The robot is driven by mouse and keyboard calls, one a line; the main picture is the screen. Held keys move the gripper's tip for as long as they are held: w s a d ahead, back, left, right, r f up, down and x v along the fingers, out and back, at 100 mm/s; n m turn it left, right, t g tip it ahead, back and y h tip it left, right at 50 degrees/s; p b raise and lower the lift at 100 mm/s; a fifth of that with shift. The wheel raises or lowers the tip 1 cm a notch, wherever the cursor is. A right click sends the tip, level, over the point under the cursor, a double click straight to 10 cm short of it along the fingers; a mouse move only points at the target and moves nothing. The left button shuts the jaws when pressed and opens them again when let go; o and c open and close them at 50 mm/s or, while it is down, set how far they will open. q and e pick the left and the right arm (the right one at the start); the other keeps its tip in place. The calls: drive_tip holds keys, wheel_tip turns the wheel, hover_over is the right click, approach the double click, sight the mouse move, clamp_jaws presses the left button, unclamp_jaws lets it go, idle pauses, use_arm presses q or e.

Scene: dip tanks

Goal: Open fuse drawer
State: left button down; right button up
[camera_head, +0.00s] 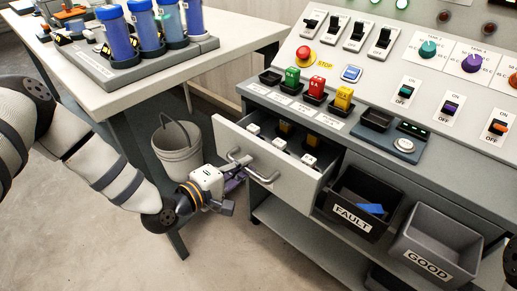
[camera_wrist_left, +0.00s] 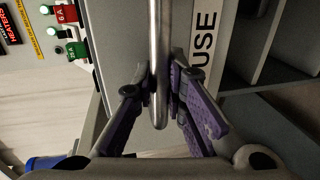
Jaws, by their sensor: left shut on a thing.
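The fuse drawer (camera_head: 265,163) stands pulled out from the grey bench, and its inside shows. It holds several small white pieces and some dark and yellow ones. A metal bar handle (camera_head: 262,178) is on its front; in the left wrist view the handle (camera_wrist_left: 158,50) runs upright between the fingers. My left gripper (camera_head: 236,178) is at the left end of the handle, shut on it; its purple-padded fingers (camera_wrist_left: 160,88) lie on both sides of the bar. Part of the word FUSE shows on a label (camera_wrist_left: 204,35). My right gripper is not in view.
A FAULT bin (camera_head: 343,217) with a blue piece and a GOOD bin (camera_head: 428,266) sit right of the drawer. A bucket (camera_head: 178,160) stands on the floor at left, near my left arm. A table (camera_head: 110,101) holds blue cylinders. The floor in front is clear.

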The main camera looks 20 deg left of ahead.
use_arm(q)
drive_tip(key=f+p+v, duration=0.2)
drive_tip(key=f+v, duration=0.1)
drive_tip(key=v, duration=1.1)
drive_tip(key=shift+s+a, duration=0.2)
drive_tip(key=shift+s, duration=0.25)
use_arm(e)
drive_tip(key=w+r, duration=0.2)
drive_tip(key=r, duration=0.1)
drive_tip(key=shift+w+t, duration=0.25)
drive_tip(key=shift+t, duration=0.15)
use_arm(q)
drive_tip(key=c, duration=1.6)
unclamp_jaws()
drive_tip(key=shift+s, duration=0.1)
drive_tip(key=v, duration=1.2)
